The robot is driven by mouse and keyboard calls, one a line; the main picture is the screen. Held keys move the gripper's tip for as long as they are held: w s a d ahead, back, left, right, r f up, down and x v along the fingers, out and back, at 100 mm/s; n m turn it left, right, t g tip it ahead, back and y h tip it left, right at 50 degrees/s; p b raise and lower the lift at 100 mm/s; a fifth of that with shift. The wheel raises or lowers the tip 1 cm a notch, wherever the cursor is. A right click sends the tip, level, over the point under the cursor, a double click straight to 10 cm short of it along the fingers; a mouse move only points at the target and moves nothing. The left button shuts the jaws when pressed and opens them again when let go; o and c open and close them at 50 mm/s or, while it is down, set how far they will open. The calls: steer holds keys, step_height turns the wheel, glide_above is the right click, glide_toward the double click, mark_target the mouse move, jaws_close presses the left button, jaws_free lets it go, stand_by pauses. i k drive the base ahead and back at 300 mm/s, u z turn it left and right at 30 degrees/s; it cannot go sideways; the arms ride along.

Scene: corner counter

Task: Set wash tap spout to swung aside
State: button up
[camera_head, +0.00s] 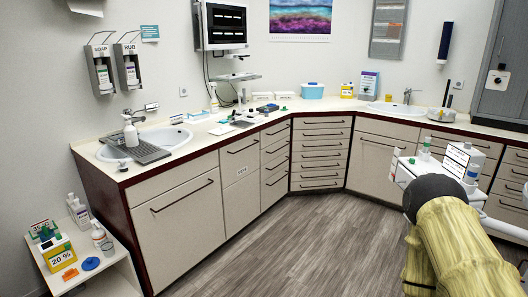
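Two basins with taps show, and I cannot tell which label names the wash tap. My arm in a yellow sleeve enters at the lower right, far from both taps; my gripper's fingers do not show.
A grey ribbed tray (147,152) lies across the left basin's front. A white cart (404,168) with bottles stands right, beside my arm. A low white shelf (70,278) with bottles and boxes is at lower left. The grey wood floor (285,245) in the middle is clear.

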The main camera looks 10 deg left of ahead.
mark_target(139, 119)
steer(key=u, duration=0.75)
steer(key=i, duration=1.75)
steer(key=u, duration=0.9)
